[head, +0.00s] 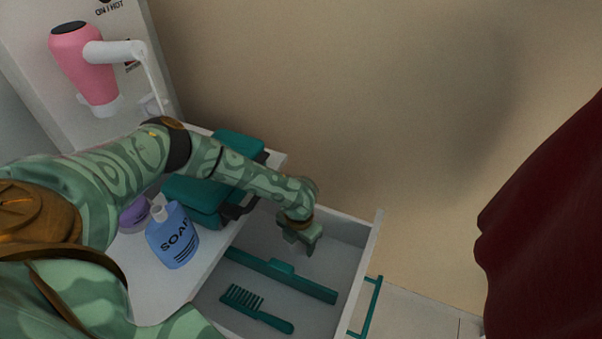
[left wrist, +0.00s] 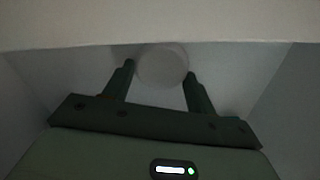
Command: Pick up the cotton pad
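The cotton pad (left wrist: 162,66) is a pale round disc in the left wrist view, between and just beyond the fingertips. My left gripper (left wrist: 160,76) has its two dark fingers spread on either side of the pad, with a narrow gap by each; whether either finger touches it is hard to tell. In the head view my left gripper (head: 298,242) reaches down into the open drawer (head: 365,262), in its far part behind the teal divider. The pad is not clearly seen there, as the gripper covers that spot. My right gripper is not in view.
A teal bar-like divider (head: 310,286) and a teal comb (head: 257,309) lie in the drawer's near part. A blue soap bottle (head: 173,238), a purple round item (head: 134,215) and teal boxes (head: 195,200) stand left on the counter. A pink hair dryer (head: 85,65) hangs behind.

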